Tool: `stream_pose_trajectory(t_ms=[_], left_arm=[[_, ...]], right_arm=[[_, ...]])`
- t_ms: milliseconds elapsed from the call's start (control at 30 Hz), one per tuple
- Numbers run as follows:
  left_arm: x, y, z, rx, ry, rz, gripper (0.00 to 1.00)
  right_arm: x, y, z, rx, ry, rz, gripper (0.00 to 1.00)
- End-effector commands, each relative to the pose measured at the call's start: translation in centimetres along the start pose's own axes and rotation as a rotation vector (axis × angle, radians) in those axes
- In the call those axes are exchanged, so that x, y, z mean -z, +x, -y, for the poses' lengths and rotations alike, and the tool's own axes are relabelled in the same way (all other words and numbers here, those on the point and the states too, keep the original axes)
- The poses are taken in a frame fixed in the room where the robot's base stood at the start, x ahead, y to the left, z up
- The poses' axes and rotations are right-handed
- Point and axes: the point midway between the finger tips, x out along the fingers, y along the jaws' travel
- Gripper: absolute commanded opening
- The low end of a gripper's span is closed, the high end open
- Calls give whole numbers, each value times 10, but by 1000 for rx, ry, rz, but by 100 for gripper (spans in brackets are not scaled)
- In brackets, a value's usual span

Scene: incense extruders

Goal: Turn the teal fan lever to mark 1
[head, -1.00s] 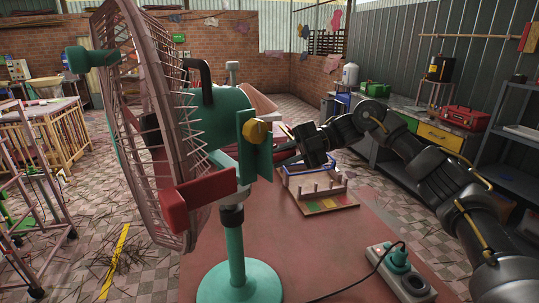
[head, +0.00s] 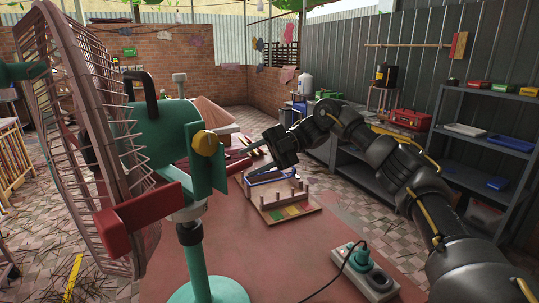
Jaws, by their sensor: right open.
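The teal fan (head: 163,135) stands on the red table at the left, with its pinkish cage facing left. A teal plate (head: 219,158) on its right side carries a yellow knob (head: 206,143), the only lever-like part I can make out. No number marks are readable on it. My right gripper (head: 248,161) is open and empty, to the right of the plate and apart from it, its fingers pointing left toward the fan. My left gripper is not in view.
A power strip (head: 364,272) with a teal plug and black cord lies at the front right. Grey shelves (head: 470,110) stand at the right wall. Bare tabletop lies between fan and strip.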

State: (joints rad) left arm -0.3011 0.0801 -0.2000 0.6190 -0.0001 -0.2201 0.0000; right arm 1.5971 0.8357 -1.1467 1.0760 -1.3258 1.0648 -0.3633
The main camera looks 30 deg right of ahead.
Motion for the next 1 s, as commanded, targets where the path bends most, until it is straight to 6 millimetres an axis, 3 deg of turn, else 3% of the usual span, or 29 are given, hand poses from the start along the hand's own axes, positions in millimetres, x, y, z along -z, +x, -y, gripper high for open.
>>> stream_pose_trajectory(t_ms=[33,267,500,1000], left_arm=[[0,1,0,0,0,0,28],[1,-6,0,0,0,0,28],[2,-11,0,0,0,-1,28],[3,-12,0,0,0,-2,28]], right_arm=[[0,-12,-2,-6,-2,9,43],[1,-38,-3,-4,-2,7,43],[0,-55,-2,-4,0,4,43],[0,-63,-1,-4,-1,2,43]])
